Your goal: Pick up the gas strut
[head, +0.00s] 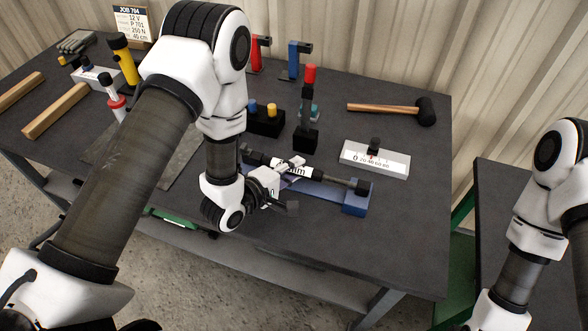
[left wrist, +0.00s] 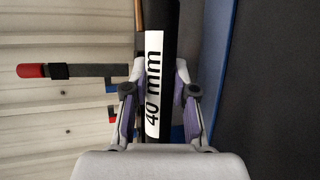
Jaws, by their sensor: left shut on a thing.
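The gas strut (head: 335,180) is a black cylinder with a thinner rod at its right end and a white label. In the left wrist view the strut (left wrist: 157,25) runs between my fingers, and its label reads "40 mm". My left gripper (head: 287,174) is shut on the strut's labelled body, with one finger on each side. The strut lies along and over a blue cradle (head: 354,207); I cannot tell whether it touches the cradle. My gripper hides part of the strut's left half. My right gripper is out of view; only its arm shows at the right.
Behind the strut stand a black block with blue and yellow knobs (head: 266,122) and a red-topped black post (head: 306,138). A white gauge block (head: 376,160) is to the right, and a hammer (head: 385,107) lies further back. The table's front right is clear.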

